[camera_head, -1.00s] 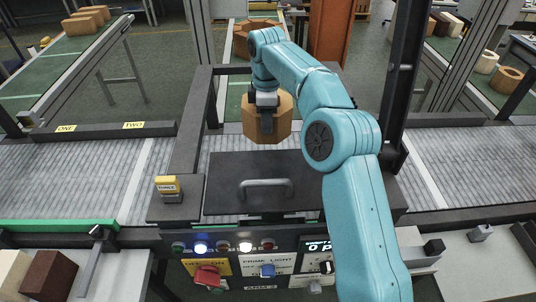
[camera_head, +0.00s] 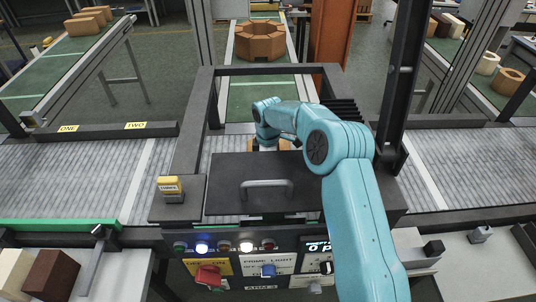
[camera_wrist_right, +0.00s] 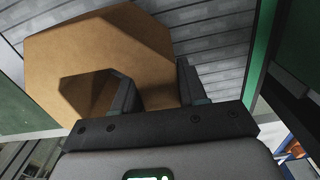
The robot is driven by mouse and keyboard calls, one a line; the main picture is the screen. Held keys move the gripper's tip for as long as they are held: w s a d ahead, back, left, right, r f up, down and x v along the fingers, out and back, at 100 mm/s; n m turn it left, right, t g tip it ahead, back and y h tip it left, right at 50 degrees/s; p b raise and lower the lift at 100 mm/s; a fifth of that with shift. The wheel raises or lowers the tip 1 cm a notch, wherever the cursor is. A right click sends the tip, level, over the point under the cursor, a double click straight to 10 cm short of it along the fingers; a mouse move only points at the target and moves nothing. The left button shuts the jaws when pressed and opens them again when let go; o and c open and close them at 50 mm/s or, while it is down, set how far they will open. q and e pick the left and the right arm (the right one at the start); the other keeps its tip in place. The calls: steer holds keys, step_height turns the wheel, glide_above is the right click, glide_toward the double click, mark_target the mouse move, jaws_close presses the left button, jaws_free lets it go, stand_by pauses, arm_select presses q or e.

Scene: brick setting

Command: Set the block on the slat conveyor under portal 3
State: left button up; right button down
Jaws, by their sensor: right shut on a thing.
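The block is a tan, eight-sided piece with a hole; it shows large in the right wrist view (camera_wrist_right: 140,40). My right gripper (camera_wrist_right: 156,88) is shut on its wall, one finger inside the hole and one outside. In the head view only a tan sliver of the block (camera_head: 285,145) shows behind the dark panel, inside portal 3 (camera_head: 270,70), the black frame with the yellow tag. Grey slats of the conveyor (camera_wrist_right: 220,50) lie close behind the block; I cannot tell whether it touches them. My left gripper is not in view.
The dark panel with a handle (camera_head: 265,185) stands in front of the portal opening. A control panel (camera_head: 260,268) sits below it. The slat conveyor (camera_head: 70,175) is clear to the left. A brown ring-shaped stack (camera_head: 260,42) stands on a green belt behind.

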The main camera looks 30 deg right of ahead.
steer(key=shift+w+d+f, duration=0.1)
steer(key=shift+w+f, duration=0.15)
steer(key=shift+f, duration=0.75)
steer(key=shift+s+r, duration=0.1)
steer(key=shift+r, duration=0.05)
steer(key=shift+f, duration=0.25)
steer(key=c, duration=0.6)
jaws_free()
steer(key=shift+f, duration=0.1)
steer(key=shift+s, duration=0.1)
